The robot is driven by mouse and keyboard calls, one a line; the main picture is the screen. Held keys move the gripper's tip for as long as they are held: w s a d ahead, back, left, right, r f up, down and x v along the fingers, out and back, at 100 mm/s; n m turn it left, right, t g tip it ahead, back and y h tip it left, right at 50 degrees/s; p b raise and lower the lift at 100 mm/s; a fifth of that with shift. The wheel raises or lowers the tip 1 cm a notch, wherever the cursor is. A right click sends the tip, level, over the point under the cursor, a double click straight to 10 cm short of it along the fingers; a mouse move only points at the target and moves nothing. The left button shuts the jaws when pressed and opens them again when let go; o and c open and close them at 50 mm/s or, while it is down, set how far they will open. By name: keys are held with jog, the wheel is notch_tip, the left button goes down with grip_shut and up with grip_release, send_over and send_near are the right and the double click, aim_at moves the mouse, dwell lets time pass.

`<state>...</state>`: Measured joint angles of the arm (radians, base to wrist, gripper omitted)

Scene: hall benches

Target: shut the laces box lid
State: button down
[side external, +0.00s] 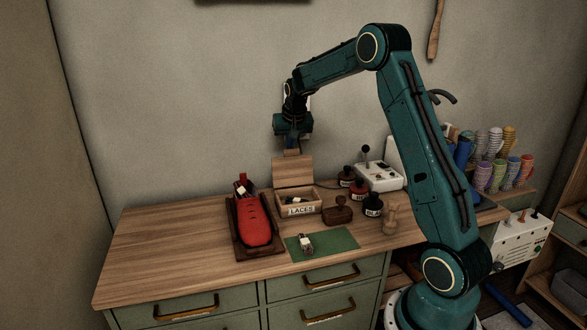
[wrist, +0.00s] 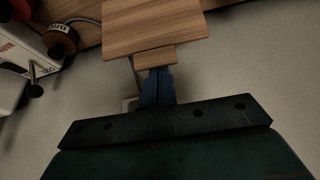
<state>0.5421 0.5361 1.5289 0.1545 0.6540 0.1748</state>
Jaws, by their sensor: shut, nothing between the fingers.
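The laces box (side external: 301,209) is a small wooden box with a "LACES" label on its front, standing toward the back of the bench. Its lid (side external: 292,172) stands up at the back, open, and a few small items show inside. The lid (wrist: 155,22) fills the top of the wrist view, with a small wooden tab (wrist: 155,58) on its edge. My gripper (side external: 291,146) is shut and empty, at the tab on the lid's top edge. In the wrist view its blue fingers (wrist: 157,74) end right by the tab; I cannot tell whether they touch it.
A red shoe (side external: 254,220) on a dark stand is left of the box. A brown brush-like block (side external: 338,210), dark jars (side external: 373,205) and a white device (side external: 379,176) are to its right. A green mat (side external: 335,240) lies in front. The bench's left end is clear.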

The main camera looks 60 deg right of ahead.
jog(key=shift+s+a+r+t+h, duration=0.15)
jog(key=shift+s+a+t+h, duration=0.35)
jog(key=shift+s+a, duration=0.2)
jog(key=shift+s+a+r+t+h, duration=0.15)
jog(key=shift+s+a+t+h, duration=0.25)
jog(key=shift+s+a+h, duration=0.25)
jog(key=shift+s+a+f, duration=1.45)
jog(key=shift+a+f, duration=0.05)
jog(key=shift+a, duration=0.15)
jog(key=shift+s+a+f, duration=1.5)
jog(key=shift+a, duration=0.2)
jog(key=shift+s+a+f, duration=1.45)
jog(key=shift+a+f, duration=0.05)
jog(key=shift+a, duration=0.15)
jog(key=shift+s+a+f+t+h, duration=0.2)
jog(key=shift+f+t+h, duration=0.25)
jog(key=shift+f, duration=0.4)
jog(key=shift+s+a+f+t+h, duration=0.15)
jog(key=shift+f+t+h, duration=0.3)
jog(key=shift+f, duration=0.35)
jog(key=shift+r, duration=0.15)
